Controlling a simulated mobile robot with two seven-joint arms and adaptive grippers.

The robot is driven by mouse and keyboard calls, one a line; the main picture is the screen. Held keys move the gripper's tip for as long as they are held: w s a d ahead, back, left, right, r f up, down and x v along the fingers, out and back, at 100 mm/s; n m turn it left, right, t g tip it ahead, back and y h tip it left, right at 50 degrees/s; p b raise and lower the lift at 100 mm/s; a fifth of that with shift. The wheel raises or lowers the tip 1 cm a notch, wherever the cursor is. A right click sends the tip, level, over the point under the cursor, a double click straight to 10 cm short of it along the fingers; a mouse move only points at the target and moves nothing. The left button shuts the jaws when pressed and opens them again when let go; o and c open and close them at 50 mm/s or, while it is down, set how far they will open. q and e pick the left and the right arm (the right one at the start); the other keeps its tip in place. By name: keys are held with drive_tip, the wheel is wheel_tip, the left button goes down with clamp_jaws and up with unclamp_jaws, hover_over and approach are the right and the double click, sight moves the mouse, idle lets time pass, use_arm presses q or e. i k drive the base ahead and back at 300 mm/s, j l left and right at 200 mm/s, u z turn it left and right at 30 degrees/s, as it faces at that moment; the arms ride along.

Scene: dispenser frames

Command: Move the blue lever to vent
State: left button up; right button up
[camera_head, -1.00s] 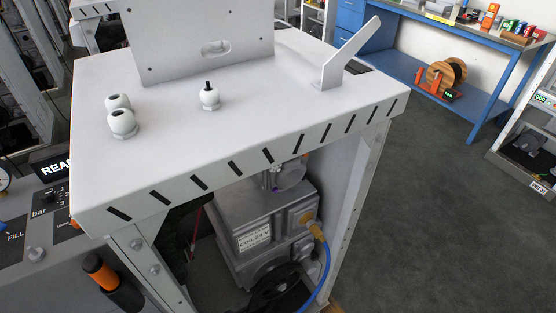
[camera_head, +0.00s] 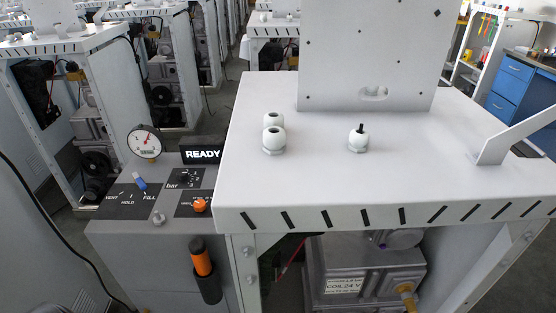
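The blue lever (camera_head: 140,182) stands on a black plate (camera_head: 126,207) at the left of the dispenser's grey side panel. The plate is marked VENT at left, HOLD in the middle and FILL at right. The lever leans a little to the upper left; at this size I cannot tell for certain which mark it is set to. Neither of my grippers shows in the head view.
A round gauge (camera_head: 145,141), a READY sign (camera_head: 203,154) and an orange knob (camera_head: 200,205) are near the lever. The white-topped frame (camera_head: 330,185) stands to the right. An orange-and-black handle (camera_head: 204,268) hangs below the panel. A black cable runs at the far left.

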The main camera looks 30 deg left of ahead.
sight(138, 181)
drive_tip(key=u, duration=1.9)
drive_tip(key=j, duration=0.2)
drive_tip(key=i, duration=0.05)
